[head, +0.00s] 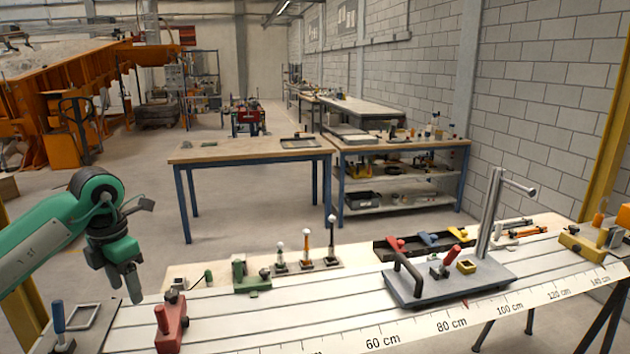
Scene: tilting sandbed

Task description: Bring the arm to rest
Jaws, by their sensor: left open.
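My left arm (50,240), green and light grey, comes in from the left edge. It ends in a dark wrist and my left gripper (125,284), which points down over the left end of the white slotted bench (225,325). The gripper is open with nothing visible between its fingers. It appears to be above the bench, left of a red clamp (171,322) and apart from it. My right gripper is not in view.
A green clamp (251,276) and several ball-topped posts stand midway. A grey stand (450,281) with a tall post is on the right. A wooden table (235,151) stands behind.

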